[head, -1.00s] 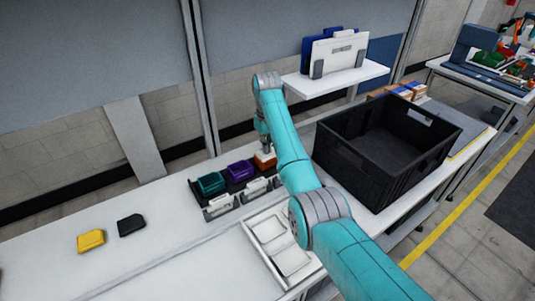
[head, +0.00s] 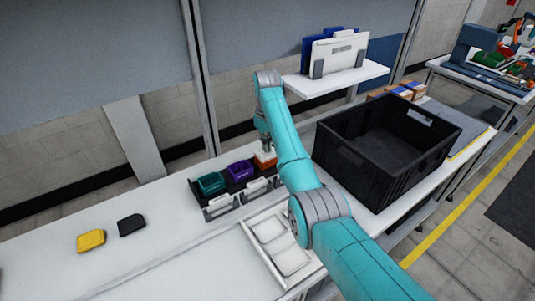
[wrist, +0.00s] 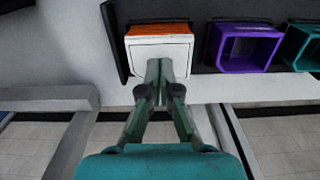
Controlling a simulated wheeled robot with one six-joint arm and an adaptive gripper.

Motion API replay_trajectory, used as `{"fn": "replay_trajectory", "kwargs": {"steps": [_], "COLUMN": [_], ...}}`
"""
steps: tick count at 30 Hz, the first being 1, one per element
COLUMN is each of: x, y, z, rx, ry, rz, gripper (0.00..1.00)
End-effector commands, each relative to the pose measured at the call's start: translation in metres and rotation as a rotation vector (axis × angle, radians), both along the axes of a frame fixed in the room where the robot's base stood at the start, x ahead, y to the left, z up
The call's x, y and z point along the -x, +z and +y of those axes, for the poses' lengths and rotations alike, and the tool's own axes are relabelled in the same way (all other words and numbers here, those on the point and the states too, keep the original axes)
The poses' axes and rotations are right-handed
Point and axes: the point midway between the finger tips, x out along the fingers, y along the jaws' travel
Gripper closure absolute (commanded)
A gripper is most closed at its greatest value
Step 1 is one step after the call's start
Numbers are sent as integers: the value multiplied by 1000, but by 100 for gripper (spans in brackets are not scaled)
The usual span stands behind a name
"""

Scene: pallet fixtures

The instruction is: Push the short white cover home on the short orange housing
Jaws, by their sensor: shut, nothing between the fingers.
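The short orange housing (head: 265,161) stands at the right end of the dark fixture row, partly hidden by my arm in the head view. In the wrist view its orange side (wrist: 157,29) shows as a band beyond the short white cover (wrist: 150,50). The cover lies over the housing; I cannot tell whether it is fully seated. My gripper (wrist: 160,66) is shut and empty, with its fingertips at the near edge of the cover in the wrist view. I cannot tell whether they touch it.
An open purple housing (head: 240,171) and an open teal housing (head: 211,184) stand beside it. A white tray (head: 252,240) with white covers lies in front. A black crate (head: 350,160) stands right of my arm. Yellow (head: 91,240) and black (head: 131,225) pieces lie left.

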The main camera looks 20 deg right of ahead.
Motion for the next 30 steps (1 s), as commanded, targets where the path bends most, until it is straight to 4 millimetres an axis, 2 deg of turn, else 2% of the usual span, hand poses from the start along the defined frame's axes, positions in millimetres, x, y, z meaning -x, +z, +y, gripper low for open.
{"fn": "replay_trajectory", "kwargs": {"steps": [24,30], "x": [0,0], "y": [57,62], "z": [0,0], "rx": [0,0], "ry": [0,0], "rz": [-2,0], "gripper": [100,100]}}
